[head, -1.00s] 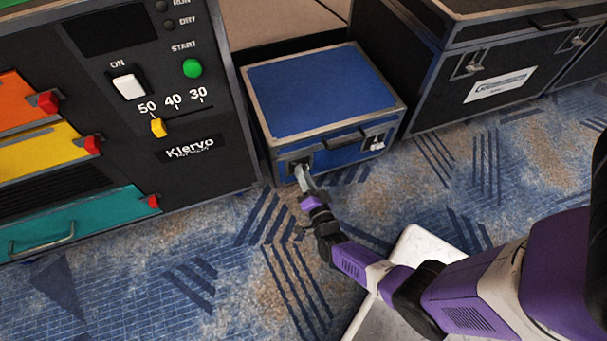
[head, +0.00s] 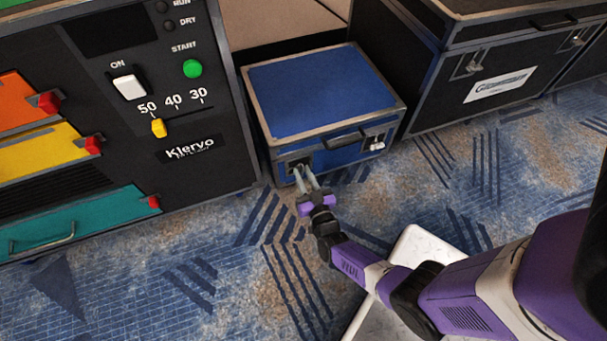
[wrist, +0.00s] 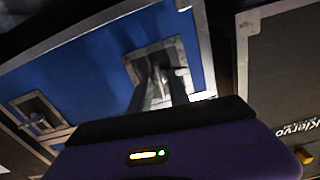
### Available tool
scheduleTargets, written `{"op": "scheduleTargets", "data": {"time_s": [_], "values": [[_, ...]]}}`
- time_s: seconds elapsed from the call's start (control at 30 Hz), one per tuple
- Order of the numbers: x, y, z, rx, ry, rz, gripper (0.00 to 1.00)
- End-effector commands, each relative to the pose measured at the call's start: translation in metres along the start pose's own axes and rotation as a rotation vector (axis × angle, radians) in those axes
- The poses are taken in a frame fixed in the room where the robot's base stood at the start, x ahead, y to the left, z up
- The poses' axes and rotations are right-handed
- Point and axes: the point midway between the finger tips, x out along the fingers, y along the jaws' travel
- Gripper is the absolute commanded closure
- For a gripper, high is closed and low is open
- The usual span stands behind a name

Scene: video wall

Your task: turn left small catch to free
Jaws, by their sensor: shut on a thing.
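The blue case (head: 318,92) with grey metal edges stands on the carpet, its lid down. Its left small catch (head: 298,164) sits in a dark recessed plate at the left of the front face, largely hidden by my fingers. My gripper (head: 308,178) reaches the front of the case, its fingers shut on this catch. In the wrist view the fingers (wrist: 158,88) meet at the catch inside its metal-framed recess. The right catch (head: 375,142) is on the same face, clear of my gripper, and also shows in the wrist view (wrist: 38,112).
A case handle (head: 345,140) lies between the two catches. A black machine (head: 205,110) with coloured drawers stands close on the left. A larger black case (head: 470,75) stands at the right. Patterned carpet in front is open.

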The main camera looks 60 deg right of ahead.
Motion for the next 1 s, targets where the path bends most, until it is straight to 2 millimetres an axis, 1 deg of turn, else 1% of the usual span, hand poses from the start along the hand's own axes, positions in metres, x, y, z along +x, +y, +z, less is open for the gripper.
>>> {"op": "scheduleTargets", "data": {"time_s": [0.1, 0.3, 0.8, 0.83, 1.0], "values": [[-0.0012, 0.0001, 0.0012, -0.052, -0.003, -0.001, 1.0], [-0.0013, 0.0, 0.0014, -0.102, -0.003, -0.001, 1.0], [-0.0014, -0.0001, 0.0015, -0.116, -0.003, -0.002, 1.0], [-0.0015, -0.0001, 0.0015, -0.116, -0.003, -0.002, 0.72], [-0.001, 0.0, 0.001, -0.115, -0.002, -0.001, 0.72]]}}
